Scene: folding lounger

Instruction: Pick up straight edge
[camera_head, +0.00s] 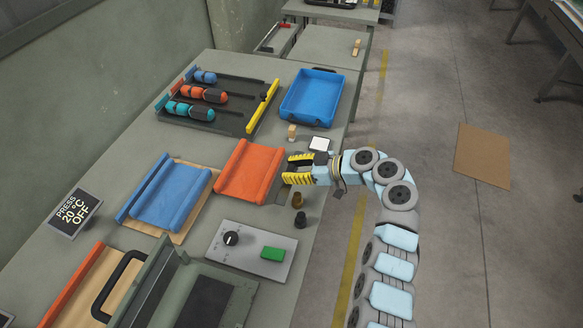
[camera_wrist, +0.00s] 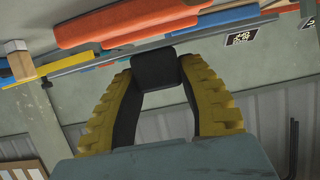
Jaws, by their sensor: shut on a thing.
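My gripper (camera_head: 299,169), with two yellow ribbed fingers, is at the right end of the orange pad on the bench. In the wrist view the fingers (camera_wrist: 158,80) close on a dark block (camera_wrist: 156,70). In the head view the fingers and arm mostly hide the held thing.
The orange pad (camera_head: 248,170) and blue pad (camera_head: 170,196) lie on the bench. The floor right of the bench is mostly clear.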

